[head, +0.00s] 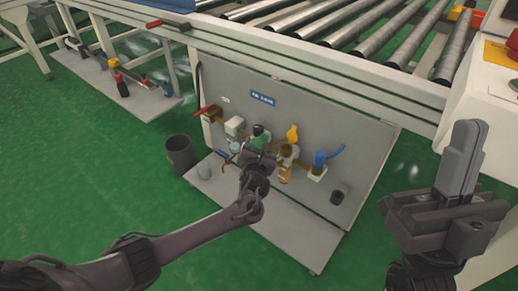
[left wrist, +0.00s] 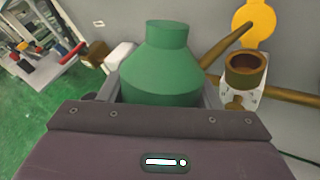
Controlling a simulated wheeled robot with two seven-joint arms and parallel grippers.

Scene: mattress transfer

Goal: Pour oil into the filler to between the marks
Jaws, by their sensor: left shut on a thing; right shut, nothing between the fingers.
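A green oil bottle (left wrist: 160,70) with a short neck stands upright in my left gripper, its neck up; it also shows in the head view (head: 261,134). My left gripper (head: 260,152) is shut on it in front of the panel. The brass filler cup (left wrist: 245,68) is just right of the bottle and apart from it, with its yellow lid (left wrist: 256,18) raised open behind. The lid also shows in the head view (head: 292,133). An orange part (head: 285,175) sits below the filler; no marks or oil level can be read. My right gripper (head: 458,185) is shut and empty, at the right.
The grey panel (head: 345,120) carries a red-handled valve (head: 207,111), a white box (head: 234,126) and a blue-handled valve (head: 320,163). A dark bin (head: 180,153) stands left of its base shelf (head: 285,235). A roller conveyor (head: 350,35) runs behind.

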